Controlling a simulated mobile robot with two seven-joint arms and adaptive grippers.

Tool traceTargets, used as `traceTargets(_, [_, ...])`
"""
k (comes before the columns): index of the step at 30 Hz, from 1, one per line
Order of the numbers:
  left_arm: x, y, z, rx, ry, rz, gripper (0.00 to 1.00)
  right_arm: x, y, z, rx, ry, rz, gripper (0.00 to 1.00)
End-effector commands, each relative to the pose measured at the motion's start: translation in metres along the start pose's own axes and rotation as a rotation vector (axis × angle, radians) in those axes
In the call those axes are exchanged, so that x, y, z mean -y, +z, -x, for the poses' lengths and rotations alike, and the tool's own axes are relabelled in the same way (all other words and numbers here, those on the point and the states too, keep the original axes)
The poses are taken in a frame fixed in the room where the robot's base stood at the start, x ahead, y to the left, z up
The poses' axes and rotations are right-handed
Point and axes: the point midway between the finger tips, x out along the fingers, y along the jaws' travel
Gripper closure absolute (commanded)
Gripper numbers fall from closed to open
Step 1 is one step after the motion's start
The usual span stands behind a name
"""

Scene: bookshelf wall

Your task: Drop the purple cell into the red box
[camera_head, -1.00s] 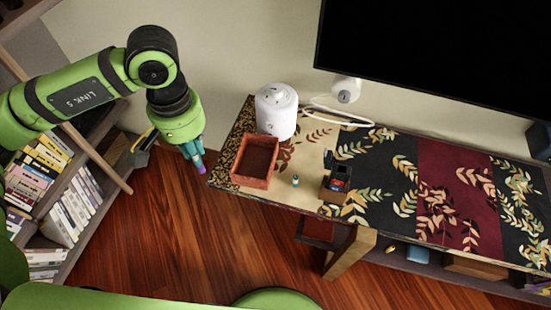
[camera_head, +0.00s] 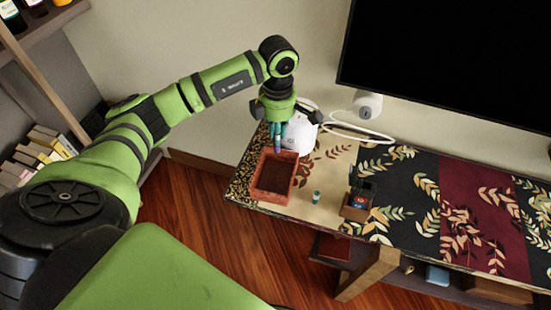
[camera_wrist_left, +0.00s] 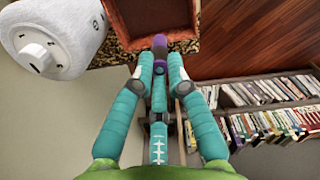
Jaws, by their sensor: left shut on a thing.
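My left gripper (camera_head: 278,138) is shut on the purple cell (camera_head: 278,150), which points down from its teal fingers. In the head view they are at the far rim of the red box (camera_head: 259,178), and the height above it is hard to judge. In the left wrist view the purple cell (camera_wrist_left: 160,43) sticks out from between the fingertips (camera_wrist_left: 160,62), beside the edge of the red box (camera_wrist_left: 111,22). The inside of the box looks dark and empty. My right gripper is not in view.
A white rounded device (camera_head: 300,136) stands just behind the box, close to the gripper. A small teal-and-white cell (camera_head: 316,197) stands right of the box. A dark holder with an open lid (camera_head: 357,202) is further right. A large screen (camera_head: 450,65) hangs behind the table.

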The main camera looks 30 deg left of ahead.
Motion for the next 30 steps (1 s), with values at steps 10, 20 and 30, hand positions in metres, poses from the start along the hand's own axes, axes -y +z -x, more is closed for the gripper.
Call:
traceTargets(10, [-0.017, -0.024, -0.031, 0.002, 0.001, 0.42, 1.0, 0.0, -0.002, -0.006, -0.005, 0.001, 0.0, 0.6])
traceTargets(20, [-0.017, -0.023, -0.063, 0.003, 0.0, 0.419, 1.0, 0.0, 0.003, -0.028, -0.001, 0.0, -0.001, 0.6])
traceTargets(30, [-0.017, -0.023, -0.088, 0.003, 0.002, 0.417, 1.0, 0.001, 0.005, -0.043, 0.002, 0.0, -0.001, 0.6])
